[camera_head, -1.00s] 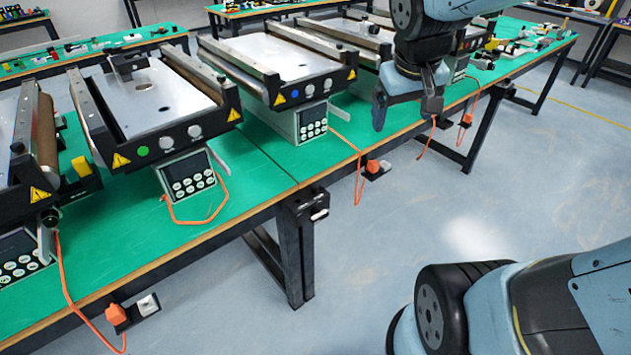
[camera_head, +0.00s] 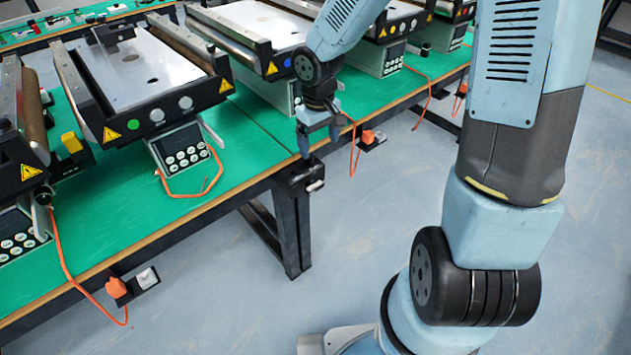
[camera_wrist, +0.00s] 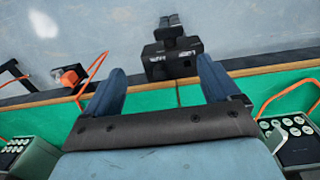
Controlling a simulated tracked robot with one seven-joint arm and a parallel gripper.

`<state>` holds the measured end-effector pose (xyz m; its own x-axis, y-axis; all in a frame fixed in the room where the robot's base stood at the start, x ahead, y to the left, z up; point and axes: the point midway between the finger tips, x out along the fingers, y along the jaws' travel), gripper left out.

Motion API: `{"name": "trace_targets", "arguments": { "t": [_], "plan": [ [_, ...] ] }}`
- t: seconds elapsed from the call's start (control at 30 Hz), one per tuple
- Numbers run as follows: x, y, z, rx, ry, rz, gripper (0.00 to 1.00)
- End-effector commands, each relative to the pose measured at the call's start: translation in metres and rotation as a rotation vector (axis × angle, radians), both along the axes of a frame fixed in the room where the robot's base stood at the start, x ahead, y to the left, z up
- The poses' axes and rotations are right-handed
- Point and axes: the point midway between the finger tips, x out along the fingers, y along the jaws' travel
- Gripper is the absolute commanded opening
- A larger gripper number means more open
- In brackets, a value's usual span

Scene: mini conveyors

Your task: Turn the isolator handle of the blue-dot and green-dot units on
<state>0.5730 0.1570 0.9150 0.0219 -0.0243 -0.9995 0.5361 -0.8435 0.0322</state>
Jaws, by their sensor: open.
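The green-dot unit (camera_head: 145,75) is a mini conveyor with a green dot (camera_head: 133,126) on its front, at left on the bench. The blue-dot unit (camera_head: 250,30) stands behind it to the right; its blue dot (camera_head: 287,62) is beside my arm, which hides part of its front. My gripper (camera_head: 320,142) is open and empty, above the bench's front edge by a black box (camera_head: 300,178) with a light, short end piece. The wrist view shows this box (camera_wrist: 172,60) just beyond my fingers (camera_wrist: 160,70). I cannot tell which part is either isolator handle.
Orange plugs on black sockets hang at the bench edge (camera_head: 116,287), another right of the box (camera_head: 368,136). Orange cables (camera_head: 200,188) loop over the bench. Another conveyor unit (camera_head: 20,150) stands far left. Open floor (camera_head: 390,210) lies before the bench.

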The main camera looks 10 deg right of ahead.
Motion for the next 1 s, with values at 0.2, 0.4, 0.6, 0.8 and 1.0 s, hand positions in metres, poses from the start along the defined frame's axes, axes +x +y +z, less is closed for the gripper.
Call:
{"name": "trace_targets", "arguments": {
  "t": [0.2, 0.4, 0.6, 0.8, 1.0],
  "plan": [
    [0.000, 0.012, -0.016, 0.024, 0.024, 0.026, 0.89],
    [0.000, 0.013, -0.033, 0.024, 0.027, 0.029, 0.89],
    [-0.001, 0.013, -0.063, 0.024, 0.028, 0.029, 0.89],
    [-0.001, 0.013, -0.096, 0.023, 0.027, 0.030, 0.89],
    [-0.001, 0.013, -0.126, 0.023, 0.027, 0.031, 0.89]
  ]
}}
